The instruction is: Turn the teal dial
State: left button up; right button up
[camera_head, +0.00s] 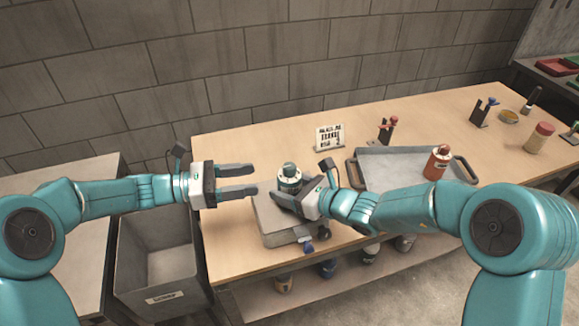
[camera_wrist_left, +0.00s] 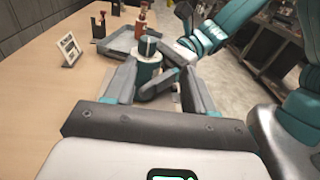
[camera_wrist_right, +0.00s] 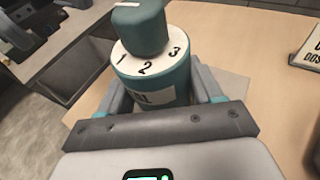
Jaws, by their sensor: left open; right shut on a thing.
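A teal cylinder (camera_head: 289,185) stands upright at a grey block (camera_head: 272,222) near the front of the workbench. Its white top ring carries the numbers 1, 2 and 3, clear in the right wrist view. The teal dial (camera_wrist_right: 139,27) is the darker knob on top of that ring. My right gripper (camera_head: 287,192) is shut on the cylinder's body, below the ring, with one finger on each side. My left gripper (camera_head: 256,178) is open and empty, left of the cylinder, its fingers pointing at it. The dial also shows in the left wrist view (camera_wrist_left: 148,46), ahead of the left fingers.
A printed card (camera_head: 329,138) stands behind the cylinder. A grey tray (camera_head: 385,178) with a red-brown bottle (camera_head: 437,162) lies to the right. A grey bin (camera_head: 160,285) is at lower left. Several bottles stand on the lower shelf. The bench is clear behind my left gripper.

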aim_at(283, 169)
pick_arm(q)
jog(key=w+d, duration=0.1)
jog(key=d, duration=0.2)
jog(key=w+d+t, duration=0.1)
jog(key=d, duration=0.2)
jog(key=w+d+t, duration=0.1)
jog(key=w+d, duration=0.1)
jog(key=d, duration=0.2)
jog(key=shift+w+f+n, duration=0.1)
jog(key=shift+f+n, duration=0.2)
jog(key=shift+n, duration=0.1)
jog(key=c, duration=1)
jog(key=shift+o, duration=0.2)
